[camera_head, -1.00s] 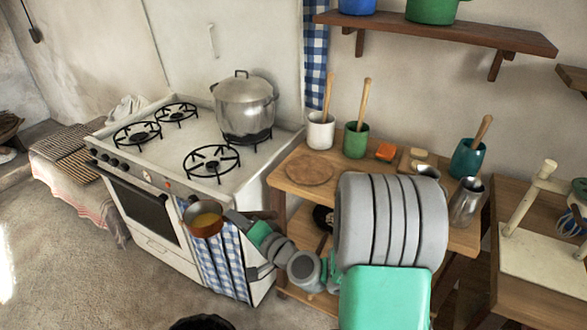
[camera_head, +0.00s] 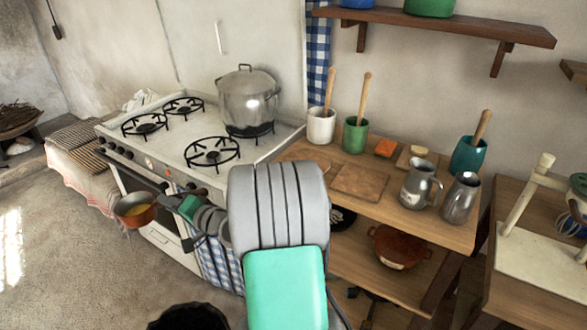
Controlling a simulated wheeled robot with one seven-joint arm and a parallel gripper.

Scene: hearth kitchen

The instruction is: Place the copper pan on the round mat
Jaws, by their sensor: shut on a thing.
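My gripper (camera_head: 176,202) is shut on the pan's handle, which is mostly hidden by the fingers. The round mat (camera_head: 304,154) lies on the left end of the wooden table. Most of it is hidden behind my arm, and only a far strip shows. The pan is well to the left of the mat and apart from it.
The stove (camera_head: 215,176) with a lidded pot (camera_head: 247,100) stands behind the pan. On the table (camera_head: 445,229) are a cutting board (camera_head: 360,183), utensil crocks (camera_head: 355,135) and metal jugs (camera_head: 419,187). A brown pot (camera_head: 398,248) sits on the lower shelf.

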